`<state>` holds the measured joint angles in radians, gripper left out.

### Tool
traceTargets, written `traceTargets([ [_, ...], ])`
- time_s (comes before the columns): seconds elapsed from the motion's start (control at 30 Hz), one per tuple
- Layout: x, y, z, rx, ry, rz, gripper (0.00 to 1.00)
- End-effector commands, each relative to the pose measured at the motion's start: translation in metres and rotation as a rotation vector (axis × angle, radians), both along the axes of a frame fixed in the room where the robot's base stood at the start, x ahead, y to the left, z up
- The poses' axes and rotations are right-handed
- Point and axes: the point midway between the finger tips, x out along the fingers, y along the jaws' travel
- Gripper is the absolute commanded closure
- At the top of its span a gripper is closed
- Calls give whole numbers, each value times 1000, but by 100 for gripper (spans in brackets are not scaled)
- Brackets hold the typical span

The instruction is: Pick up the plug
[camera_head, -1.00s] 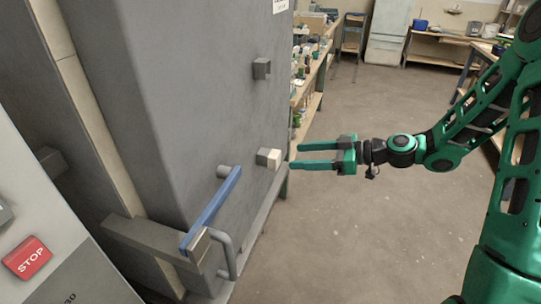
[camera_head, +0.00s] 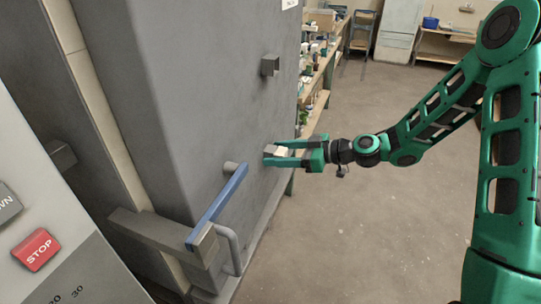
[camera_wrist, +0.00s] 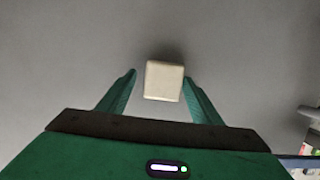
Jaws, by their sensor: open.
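The plug is a small block with a cream end (camera_head: 281,150) that sticks out of the grey kiln wall. In the wrist view the plug (camera_wrist: 164,81) shows its pale square face between my fingertips, with a gap on each side. My gripper (camera_head: 274,153) is open, with its green fingers reaching to the wall on either side of the plug. In the wrist view my gripper (camera_wrist: 160,88) has one finger left and one right of the plug. Whether a finger touches it is hard to tell in the head view.
A second grey block (camera_head: 270,65) sticks out higher on the kiln wall (camera_head: 180,100). A blue-faced handle bar (camera_head: 217,208) and a grey curved handle (camera_head: 233,250) lie below left of the plug. A panel with a red STOP button (camera_head: 35,249) is at the left. Shelves (camera_head: 318,85) stand behind; the floor at right is clear.

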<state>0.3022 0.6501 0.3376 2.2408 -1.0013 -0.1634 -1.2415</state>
Motion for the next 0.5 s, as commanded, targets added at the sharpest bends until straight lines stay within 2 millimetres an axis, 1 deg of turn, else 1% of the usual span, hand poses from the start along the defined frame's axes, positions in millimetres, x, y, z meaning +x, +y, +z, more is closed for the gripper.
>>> traceTargets([
  [0.2, 1, 2, -1, -1, 0, 0, 41],
  [0.23, 1, 2, -1, -1, 0, 0, 45],
  [0.27, 1, 2, -1, -1, 0, 0, 53],
  [0.3, 1, 2, -1, -1, 0, 0, 62],
  [0.37, 1, 2, -1, -1, 0, 0, 76],
  [0.4, 1, 2, -1, -1, 0, 0, 86],
  [0.5, 0, 2, -1, -1, 0, 0, 87],
])
